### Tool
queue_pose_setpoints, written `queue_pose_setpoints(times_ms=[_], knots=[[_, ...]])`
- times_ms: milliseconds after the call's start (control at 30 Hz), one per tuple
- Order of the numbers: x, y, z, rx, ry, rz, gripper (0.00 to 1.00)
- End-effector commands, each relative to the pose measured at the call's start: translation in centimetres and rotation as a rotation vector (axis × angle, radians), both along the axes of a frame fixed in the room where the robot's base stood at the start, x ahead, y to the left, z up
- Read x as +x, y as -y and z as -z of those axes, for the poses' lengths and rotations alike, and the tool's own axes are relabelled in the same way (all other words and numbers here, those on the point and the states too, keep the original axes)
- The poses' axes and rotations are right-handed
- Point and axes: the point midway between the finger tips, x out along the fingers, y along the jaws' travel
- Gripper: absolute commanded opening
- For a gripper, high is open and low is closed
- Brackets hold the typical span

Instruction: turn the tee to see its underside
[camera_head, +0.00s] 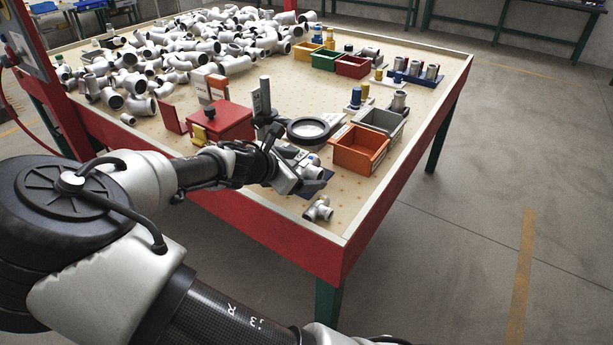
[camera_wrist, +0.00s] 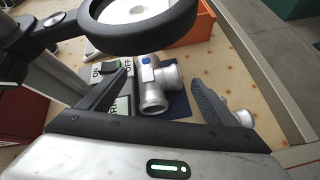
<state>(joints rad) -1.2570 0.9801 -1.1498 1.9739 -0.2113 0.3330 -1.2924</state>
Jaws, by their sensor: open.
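A silver-grey tee (camera_wrist: 152,98) with a blue dot lies on a dark blue pad (camera_wrist: 180,106) in the wrist view. My gripper (camera_wrist: 161,82) is open, with one finger on each side of the tee in that picture. I cannot tell whether either finger touches it. In the head view, my gripper (camera_head: 302,180) is low over the table near its front edge and partly hides this tee (camera_head: 312,161). A second branched fitting (camera_head: 319,209) lies on the bare table nearer the corner. It shows beyond the right finger in the wrist view (camera_wrist: 244,118).
A ring magnifier (camera_head: 309,129) stands just behind the gripper, and its ring (camera_wrist: 137,28) hangs close in the wrist view. A red box (camera_head: 222,122), an orange bin (camera_head: 361,149) and a grey bin (camera_head: 381,122) stand nearby. Many fittings (camera_head: 190,50) are heaped at the back left.

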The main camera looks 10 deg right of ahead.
Motion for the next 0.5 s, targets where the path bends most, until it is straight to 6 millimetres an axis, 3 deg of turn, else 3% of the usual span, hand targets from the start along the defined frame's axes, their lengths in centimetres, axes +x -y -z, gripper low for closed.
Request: queue_pose_setpoints(times_ms=[100, 367, 500], knots=[[0.65, 0.82, 0.85, 0.0, -0.001, 0.002, 0.83], [0.84, 0.96, 0.85, 0.001, 0.0, 0.0, 0.83], [0.82, 0.96, 0.85, 0.001, 0.0, 0.0, 0.63]])
